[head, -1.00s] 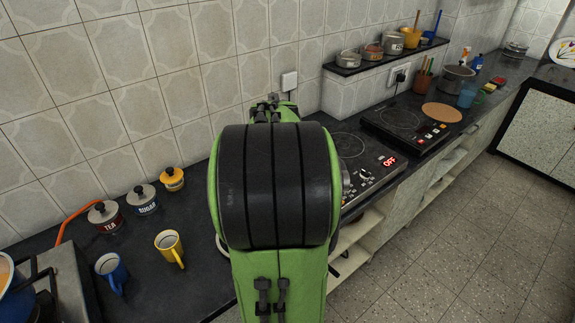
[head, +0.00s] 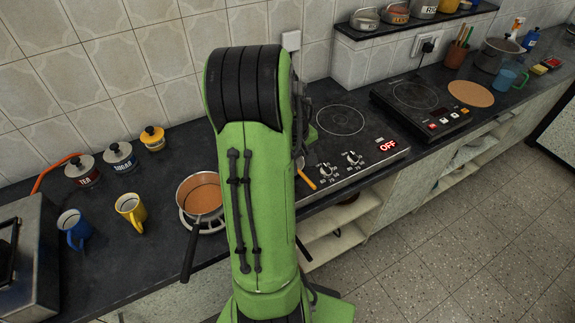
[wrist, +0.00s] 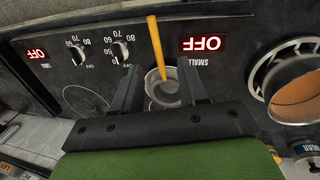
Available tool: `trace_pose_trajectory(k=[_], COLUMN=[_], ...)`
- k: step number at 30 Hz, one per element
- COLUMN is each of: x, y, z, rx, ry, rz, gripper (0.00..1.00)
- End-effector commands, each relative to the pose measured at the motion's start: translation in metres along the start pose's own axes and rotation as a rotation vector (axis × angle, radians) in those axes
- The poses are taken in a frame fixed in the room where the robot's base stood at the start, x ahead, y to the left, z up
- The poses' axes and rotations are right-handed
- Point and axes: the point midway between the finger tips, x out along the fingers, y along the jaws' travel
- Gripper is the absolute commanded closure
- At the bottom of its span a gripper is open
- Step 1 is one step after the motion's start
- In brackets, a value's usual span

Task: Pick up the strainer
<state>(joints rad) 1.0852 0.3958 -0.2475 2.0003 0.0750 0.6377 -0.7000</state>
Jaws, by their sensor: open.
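The strainer (wrist: 166,92) shows in the wrist view as a small round bowl with a straight orange-yellow handle. It lies by the black cooktop with the OFF displays. My gripper (wrist: 158,64) is open, with one finger on each side of the strainer in the picture; I cannot tell how far above it the fingers are. In the head view, only part of an orange handle (head: 306,180) shows beside my green arm. The arm hides the bowl and my gripper there.
A saucepan (head: 178,200) with brown contents stands left of my arm, its dark handle pointing forward; it also shows in the wrist view (wrist: 262,75). Yellow (head: 131,210) and blue (head: 72,226) mugs and several jars stand further left. A second cooktop (head: 420,105) is at the right.

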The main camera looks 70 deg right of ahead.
Motion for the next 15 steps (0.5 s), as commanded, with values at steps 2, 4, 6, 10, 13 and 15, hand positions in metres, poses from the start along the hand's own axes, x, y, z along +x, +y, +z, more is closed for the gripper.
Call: trace_pose_trajectory(k=[2, 4, 6, 10, 13, 15], x=[0.02, 0.03, 0.035, 0.058, 0.077, 0.084], y=[-0.001, -0.001, -0.001, 0.001, 0.002, 0.002], z=[0.001, 0.0, -0.001, -0.001, -0.002, -0.002], rx=[0.001, 0.0, 0.0, 0.001, 0.001, 0.0], ry=[-0.003, -0.002, 0.001, -0.002, -0.002, -0.001], rz=[-0.003, -0.002, -0.001, -0.003, -0.003, -0.002], gripper=[0.57, 0.57, 0.57, 0.57, 0.57, 0.57])
